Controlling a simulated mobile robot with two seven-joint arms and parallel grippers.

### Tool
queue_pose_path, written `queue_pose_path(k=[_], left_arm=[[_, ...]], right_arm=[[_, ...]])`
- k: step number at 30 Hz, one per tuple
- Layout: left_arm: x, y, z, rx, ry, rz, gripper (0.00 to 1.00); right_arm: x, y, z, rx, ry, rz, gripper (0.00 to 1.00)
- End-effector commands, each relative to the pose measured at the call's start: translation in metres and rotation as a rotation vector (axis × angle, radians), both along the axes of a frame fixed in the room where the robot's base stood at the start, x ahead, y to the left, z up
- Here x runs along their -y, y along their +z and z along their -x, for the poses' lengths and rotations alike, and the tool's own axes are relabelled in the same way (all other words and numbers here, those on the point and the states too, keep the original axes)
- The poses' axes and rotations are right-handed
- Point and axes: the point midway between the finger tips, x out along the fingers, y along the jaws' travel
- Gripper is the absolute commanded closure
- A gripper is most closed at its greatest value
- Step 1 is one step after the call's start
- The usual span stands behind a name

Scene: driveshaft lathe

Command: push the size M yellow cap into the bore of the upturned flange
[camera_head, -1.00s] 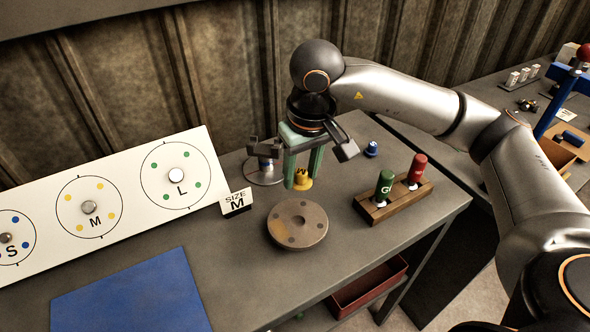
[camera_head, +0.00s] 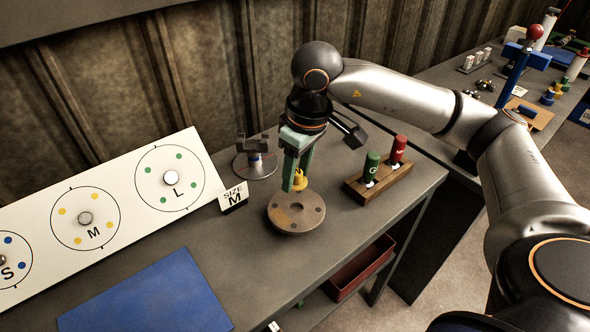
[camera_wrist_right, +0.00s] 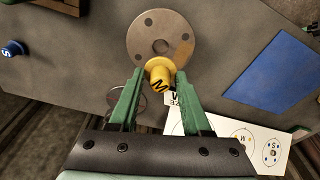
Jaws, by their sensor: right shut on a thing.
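My right gripper (camera_head: 295,185) is shut on the yellow cap (camera_head: 300,180) and points down at the flange. The cap, marked M, shows between the fingertips in the right wrist view (camera_wrist_right: 160,75). The flange (camera_head: 296,221) is a brown round disc lying flat on the bench with several small holes. In the wrist view the flange (camera_wrist_right: 146,38) shows its central bore uncovered, and the cap overlaps only the disc's near edge. The cap appears a little above the disc, off to the back of the bore. My left gripper is not in view.
A wooden block (camera_head: 375,188) holds green and red bottles to the right. A SIZE M card (camera_head: 234,197) and a round metal stand (camera_head: 256,164) are behind left. A blue mat (camera_head: 146,292) lies in front left. A blue cap (camera_wrist_right: 14,48) stands on the bench.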

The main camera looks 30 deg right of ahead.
Motion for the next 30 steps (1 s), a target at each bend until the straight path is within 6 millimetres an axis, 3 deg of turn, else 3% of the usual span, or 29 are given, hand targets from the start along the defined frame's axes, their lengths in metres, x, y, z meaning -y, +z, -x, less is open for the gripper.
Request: queue_pose_path(k=[21,30], left_arm=[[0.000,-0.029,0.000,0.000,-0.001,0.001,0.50],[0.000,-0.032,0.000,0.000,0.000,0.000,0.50]], right_arm=[[0.000,-0.053,0.000,-0.001,-0.002,0.001,1.00],[0.000,-0.059,0.000,-0.001,-0.002,0.001,1.00]])
